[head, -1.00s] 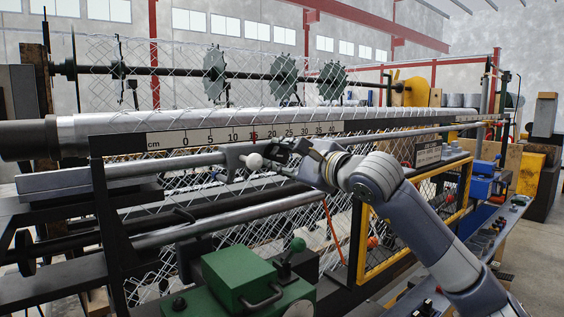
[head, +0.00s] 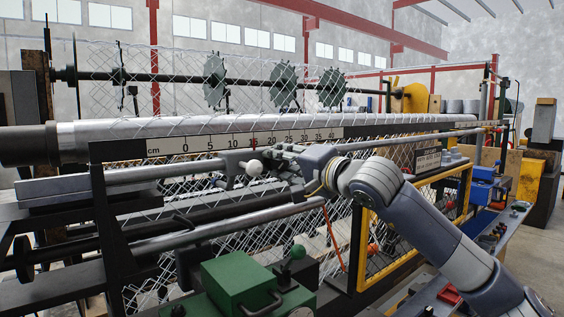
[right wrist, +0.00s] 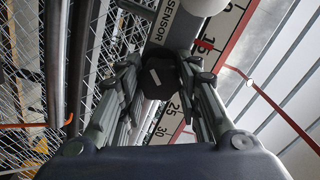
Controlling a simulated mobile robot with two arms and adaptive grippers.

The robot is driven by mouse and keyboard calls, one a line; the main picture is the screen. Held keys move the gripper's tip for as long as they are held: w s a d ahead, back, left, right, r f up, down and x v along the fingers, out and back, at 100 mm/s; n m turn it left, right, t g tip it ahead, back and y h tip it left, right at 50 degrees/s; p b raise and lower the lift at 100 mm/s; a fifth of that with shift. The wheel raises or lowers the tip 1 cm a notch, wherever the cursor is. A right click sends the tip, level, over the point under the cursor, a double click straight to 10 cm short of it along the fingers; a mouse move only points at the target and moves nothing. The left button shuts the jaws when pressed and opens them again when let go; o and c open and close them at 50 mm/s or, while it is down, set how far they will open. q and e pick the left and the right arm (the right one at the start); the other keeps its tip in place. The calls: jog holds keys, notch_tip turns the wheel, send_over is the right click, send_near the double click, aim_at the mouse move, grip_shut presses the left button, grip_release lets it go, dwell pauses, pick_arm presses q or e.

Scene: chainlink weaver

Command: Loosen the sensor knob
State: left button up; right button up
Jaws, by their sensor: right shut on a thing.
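The sensor block (head: 236,166) sits on the rail under the scale, with a white ball (head: 254,168) at its front. In the right wrist view its grey arm reads SENSOR (right wrist: 172,22), and the white ball (right wrist: 203,5) is at the top edge. A dark, faceted knob (right wrist: 160,78) lies beside that arm. My right gripper (right wrist: 157,66) is shut on the knob, one finger on each side. In the head view my right gripper (head: 277,158) reaches the sensor block from the right and hides the knob. My left gripper is not in view.
The centimetre scale (head: 220,143) runs just above the gripper, with a red mark near 15. Wire mesh (head: 180,200) hangs behind and below the rail. A green box (head: 238,281) with a green-knobbed lever stands below. A yellow-framed guard (head: 362,255) is under my right arm.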

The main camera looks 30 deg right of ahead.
jog(key=n, duration=0.3)
jog(key=shift+a+f+n+p, duration=0.1)
jog(key=shift+n+p, duration=0.2)
jog(key=shift+n, duration=0.1)
jog(key=n, duration=0.3)
jog(key=shift+n+p, duration=0.3)
jog(key=shift+p, duration=0.05)
jog(key=n+p, duration=0.1)
jog(key=n, duration=0.3)
jog(key=shift+a+f+n+p, duration=0.1)
jog(key=shift+n+p, duration=0.4)
jog(key=shift+n, duration=1)
jog(key=o, duration=1.1)
jog(key=shift+s+r, duration=0.1)
jog(key=shift+r, duration=0.1)
